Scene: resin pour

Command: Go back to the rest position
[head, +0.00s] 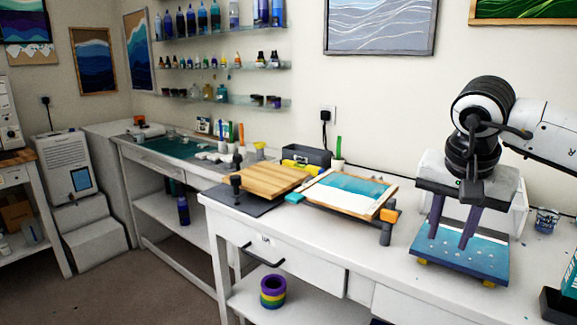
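My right arm comes in from the right edge, and its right gripper (449,240) points down over the right part of the white workbench (385,265). Its two purple-grey fingers are apart with nothing seen between them. The fingertips are over a blue board (488,262) with pale dots, raised on small yellow feet. I cannot tell whether the tips touch the board. My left gripper and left arm are not in view.
A wooden board (262,178) and a framed blue-and-white panel (343,195) with orange corner pieces lie on the bench left of the gripper. A white bin (517,218) stands behind the gripper. A small cup (546,221) and a dark-based blue container (569,275) are at right.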

